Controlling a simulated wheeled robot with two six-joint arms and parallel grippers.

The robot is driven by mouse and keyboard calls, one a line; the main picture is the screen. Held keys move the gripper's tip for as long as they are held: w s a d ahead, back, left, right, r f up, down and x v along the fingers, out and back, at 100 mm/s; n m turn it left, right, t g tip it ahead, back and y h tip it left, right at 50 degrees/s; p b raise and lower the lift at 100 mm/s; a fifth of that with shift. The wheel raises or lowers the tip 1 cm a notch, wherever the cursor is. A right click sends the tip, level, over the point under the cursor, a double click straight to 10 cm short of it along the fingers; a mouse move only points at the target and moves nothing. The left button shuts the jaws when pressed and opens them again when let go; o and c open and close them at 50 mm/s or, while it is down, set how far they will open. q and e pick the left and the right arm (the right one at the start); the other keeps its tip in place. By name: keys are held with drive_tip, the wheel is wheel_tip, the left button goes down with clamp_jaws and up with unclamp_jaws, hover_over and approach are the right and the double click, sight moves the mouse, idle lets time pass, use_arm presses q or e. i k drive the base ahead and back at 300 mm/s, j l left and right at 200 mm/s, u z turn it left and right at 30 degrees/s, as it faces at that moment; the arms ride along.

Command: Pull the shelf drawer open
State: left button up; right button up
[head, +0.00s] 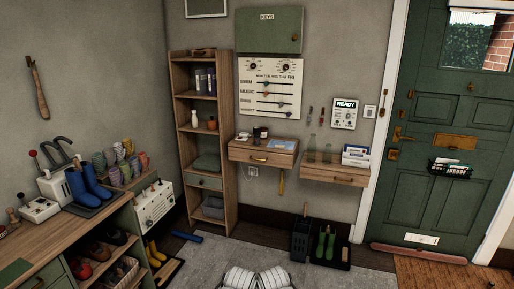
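Two wooden wall shelves with drawers hang on the back wall. The left shelf drawer (262,157) has a brass handle and looks shut. The right shelf drawer (335,178) also has a brass handle and looks shut. A tall wooden shelf unit (228,185) stands to their left, with a grey-green drawer (205,182) low in it that looks shut. I cannot tell which of these is the one named. Neither of my grippers is in view.
A bench with blue boots (88,186) and cups fills the left side. A black boot tray (340,264) with green boots and a dark crate (300,241) stand below the wall shelves. A grey rug (215,262) covers open floor in front. A green door (440,125) is at right.

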sight(253, 156)
drive_tip(key=i, duration=1.85)
drive_tip(key=i+j+z, duration=0.1)
drive_tip(key=i+z, duration=0.2)
drive_tip(key=i, duration=0.2)
drive_tip(key=z, duration=0.25)
